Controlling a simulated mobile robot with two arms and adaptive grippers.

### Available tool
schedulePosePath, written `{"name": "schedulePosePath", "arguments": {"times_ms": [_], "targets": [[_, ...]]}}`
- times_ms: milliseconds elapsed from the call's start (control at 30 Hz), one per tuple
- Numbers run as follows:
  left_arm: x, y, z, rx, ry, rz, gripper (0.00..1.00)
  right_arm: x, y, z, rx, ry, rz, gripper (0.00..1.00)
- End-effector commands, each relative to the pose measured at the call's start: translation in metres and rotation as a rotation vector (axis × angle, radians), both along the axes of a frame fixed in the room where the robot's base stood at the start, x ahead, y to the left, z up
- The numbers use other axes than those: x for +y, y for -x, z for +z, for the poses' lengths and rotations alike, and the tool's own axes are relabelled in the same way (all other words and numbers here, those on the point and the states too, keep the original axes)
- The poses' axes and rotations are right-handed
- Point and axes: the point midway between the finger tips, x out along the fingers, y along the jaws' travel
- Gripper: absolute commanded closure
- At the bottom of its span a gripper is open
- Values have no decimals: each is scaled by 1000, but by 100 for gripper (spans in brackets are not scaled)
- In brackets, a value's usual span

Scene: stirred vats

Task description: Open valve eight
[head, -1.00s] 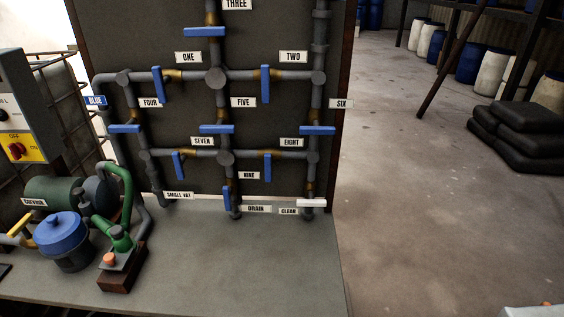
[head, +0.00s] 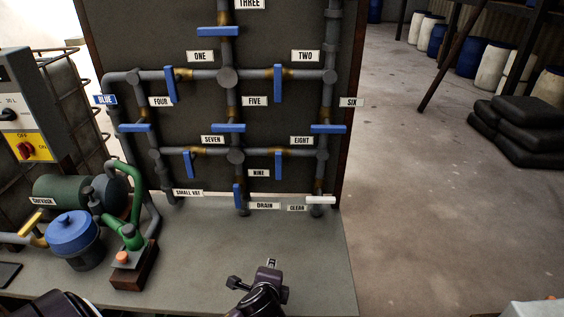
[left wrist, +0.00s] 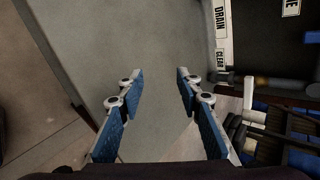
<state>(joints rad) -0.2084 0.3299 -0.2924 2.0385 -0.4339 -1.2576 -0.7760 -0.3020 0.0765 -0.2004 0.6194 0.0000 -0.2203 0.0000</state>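Valve eight's blue handle (head: 279,165) stands upright across a horizontal pipe on the dark panel, below and left of the EIGHT label (head: 302,140). In the left wrist view, my left gripper (left wrist: 160,70) is open, with two blue-padded fingers apart and nothing between them. A dark gripper or wrist part at the bottom middle of the head view looks like mine, low in front of the panel and well below valve eight. My right gripper is not in view.
Other blue handles surround it, including valve nine (head: 238,195) and valve six (head: 328,129). A white handle (head: 321,200) is beside CLEAR. A pump (head: 62,192) and blue-lidded pot (head: 73,235) stand on the left of the bench (head: 200,270).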

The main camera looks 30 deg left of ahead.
Motion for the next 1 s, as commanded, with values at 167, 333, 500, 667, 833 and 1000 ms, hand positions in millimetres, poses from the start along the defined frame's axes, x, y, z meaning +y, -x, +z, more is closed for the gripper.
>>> {"name": "schedulePosePath", "arguments": {"times_ms": [167,333,500,667,833,1000], "targets": [[42,-80,71,-13,-547,-277,67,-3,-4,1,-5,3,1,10],[68,-134,144,48,-1063,-441,67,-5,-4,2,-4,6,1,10],[78,-158,185,117,-1357,-496,67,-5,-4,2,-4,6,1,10],[83,-168,195,140,-1431,-507,67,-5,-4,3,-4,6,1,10],[94,-186,196,140,-1428,-505,67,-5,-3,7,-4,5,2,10],[108,-207,196,140,-1425,-504,67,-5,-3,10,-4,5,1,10]]}}
